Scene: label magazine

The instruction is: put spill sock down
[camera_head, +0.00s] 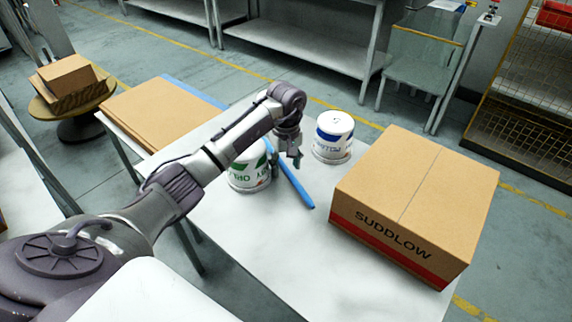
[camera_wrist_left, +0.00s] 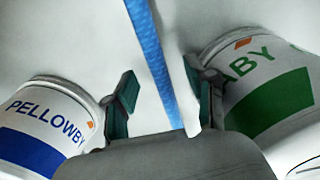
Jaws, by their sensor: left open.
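The spill sock, a long thin blue roll (camera_head: 296,187), lies on the white table between two white tubs. My left gripper (camera_head: 286,163) is above it, pointing down, and hides part of it. In the left wrist view the sock (camera_wrist_left: 150,55) runs between the two open fingers (camera_wrist_left: 160,88), with a visible gap on each side. Its near end is hidden behind the gripper body. My right gripper is not in view.
A green-lettered tub (camera_head: 248,178) stands close left of the gripper, a blue-lettered tub (camera_head: 333,138) to its right. A large SUDDLOW carton (camera_head: 415,195) fills the table's right side. The table's front (camera_head: 300,255) is clear. A flat carton (camera_head: 160,112) lies at back left.

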